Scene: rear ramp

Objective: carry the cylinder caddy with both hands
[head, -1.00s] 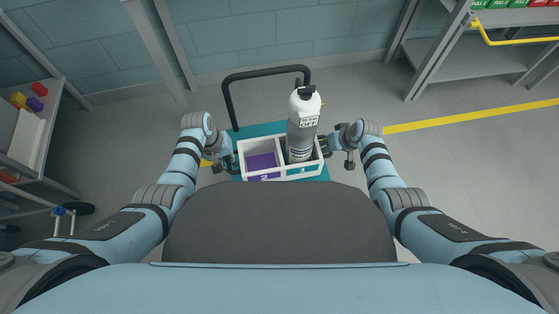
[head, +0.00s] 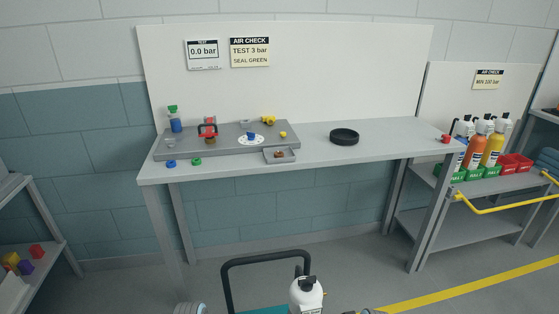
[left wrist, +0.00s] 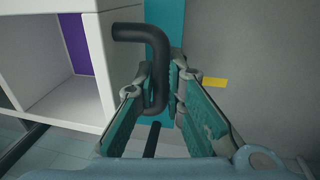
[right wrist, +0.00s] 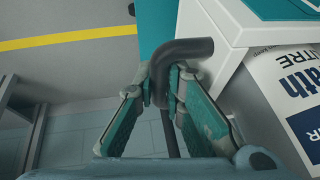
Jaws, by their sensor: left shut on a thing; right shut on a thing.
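The white cylinder caddy shows in the left wrist view (left wrist: 105,70) with a purple-lined compartment, and its corner shows in the right wrist view (right wrist: 228,45). A white cylinder with a black top (head: 306,293) shows at the bottom of the head view; its printed label also shows in the right wrist view (right wrist: 295,85). My left gripper (left wrist: 160,88) is shut on a dark bent handle (left wrist: 150,38) beside the caddy. My right gripper (right wrist: 168,85) is shut on the matching handle (right wrist: 185,48).
A grey workbench (head: 300,148) with several small parts and a black ring (head: 344,136) stands ahead. A rack with cylinders (head: 478,150) stands right. A shelf (head: 40,255) stands left.

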